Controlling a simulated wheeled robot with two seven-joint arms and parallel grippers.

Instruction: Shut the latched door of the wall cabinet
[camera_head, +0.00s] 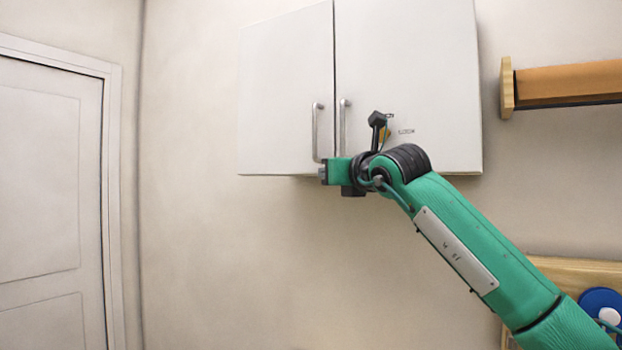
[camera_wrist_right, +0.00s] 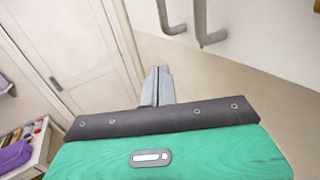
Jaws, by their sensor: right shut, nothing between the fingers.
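The white wall cabinet has a left door (camera_head: 285,90) and a right door (camera_head: 410,65), with a thin dark gap between them. Both look closed or nearly so; I cannot tell whether they are fully flush. Each has a vertical grey handle: left (camera_head: 317,132) and right (camera_head: 343,125). My right gripper (camera_head: 323,172) is at the cabinet's lower edge, below the handles. Its fingers (camera_wrist_right: 157,72) are together and empty, with both handles above them in the wrist view. My left gripper is out of view.
A wooden shelf (camera_head: 565,82) is on the wall right of the cabinet. A wooden board with a blue round thing (camera_head: 602,305) is at lower right. A white room door (camera_head: 45,190) is at left. The wall below the cabinet is bare. A purple thing (camera_wrist_right: 14,155) shows at lower left.

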